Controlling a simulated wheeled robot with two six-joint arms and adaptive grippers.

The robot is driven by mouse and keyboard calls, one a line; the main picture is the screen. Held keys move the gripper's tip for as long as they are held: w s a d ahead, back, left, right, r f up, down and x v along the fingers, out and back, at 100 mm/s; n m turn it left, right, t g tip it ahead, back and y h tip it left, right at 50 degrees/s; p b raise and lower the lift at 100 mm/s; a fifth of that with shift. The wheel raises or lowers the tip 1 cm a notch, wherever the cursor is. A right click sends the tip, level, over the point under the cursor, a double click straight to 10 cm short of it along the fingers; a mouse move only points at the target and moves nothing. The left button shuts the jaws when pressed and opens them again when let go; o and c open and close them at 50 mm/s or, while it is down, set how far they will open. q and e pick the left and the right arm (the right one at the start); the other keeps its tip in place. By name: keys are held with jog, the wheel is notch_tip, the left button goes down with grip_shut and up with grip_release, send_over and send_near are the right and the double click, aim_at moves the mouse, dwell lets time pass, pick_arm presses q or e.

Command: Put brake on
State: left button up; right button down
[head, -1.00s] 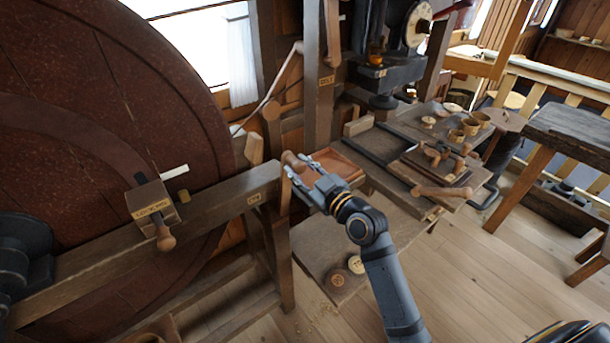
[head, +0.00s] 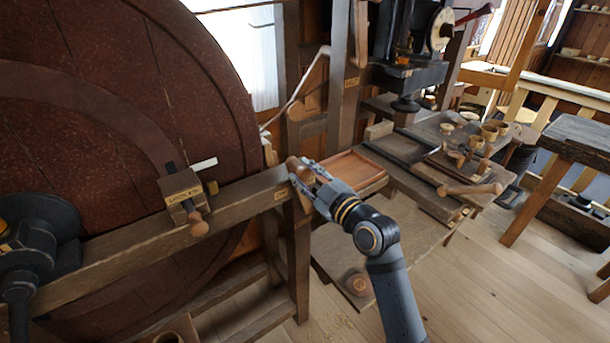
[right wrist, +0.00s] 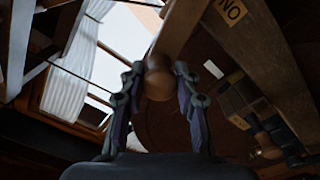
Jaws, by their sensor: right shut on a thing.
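The brake lever's turned wooden knob (head: 294,164) is at the right end of the long beam (head: 235,205), beside the big wheel. My right gripper (head: 302,176) is shut on this knob. In the right wrist view the round knob (right wrist: 158,80) sits between the two fingers of my right gripper (right wrist: 159,90), and its wooden shaft (right wrist: 178,30) runs up from it. A label reading ON, seen upside down (right wrist: 232,12), is on the wood to the right of the shaft. The lever's lower part is hidden. My left gripper is not in view.
The large dark red wheel (head: 110,90) fills the left. A wooden block with a label and handle (head: 182,196) sits on the beam. A shallow tray (head: 352,168) and a bench with cups (head: 480,135) stand to the right. Floor (head: 470,270) is clear at lower right.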

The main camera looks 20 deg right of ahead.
jog(key=shift+f, duration=0.3)
jog(key=c, duration=1.3)
grip_release()
jog(key=o, duration=0.3)
jog(key=shift+r, duration=0.15)
jog(key=shift+o, duration=0.2)
jog(key=shift+s+d, duration=0.1)
jog(key=shift+s, duration=0.2)
jog(key=v, duration=0.6)
jog(key=shift+s, duration=0.45)
